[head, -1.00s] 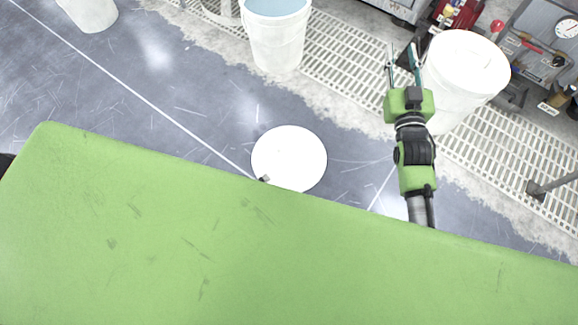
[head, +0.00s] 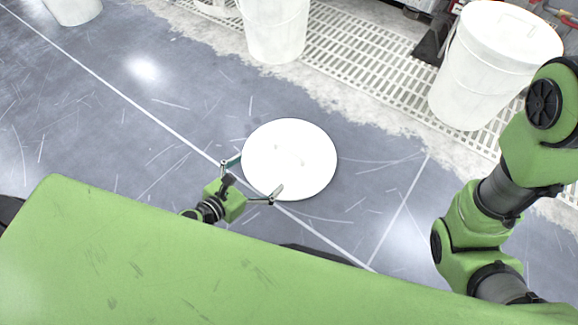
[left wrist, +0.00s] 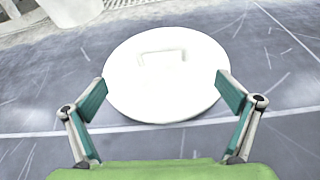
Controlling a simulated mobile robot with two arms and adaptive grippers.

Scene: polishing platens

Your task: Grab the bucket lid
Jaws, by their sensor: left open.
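The bucket lid (head: 300,150) is a round white disc lying flat on the grey floor, in the middle of the head view. It fills the centre of the left wrist view (left wrist: 165,95), where a raised handle shape shows near its far side. My left gripper (head: 250,180) is open at the lid's near left edge. In the left wrist view its two fingers (left wrist: 162,90) stand apart, one toward each side of the lid. My right arm shows at the right of the head view, but its gripper is out of view.
A white bucket with a lid on (head: 470,85) stands at the right on the floor grating (head: 350,50). Another white bucket (head: 275,30) stands behind the loose lid, and a third (head: 72,8) is at the upper left. The floor around the loose lid is clear.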

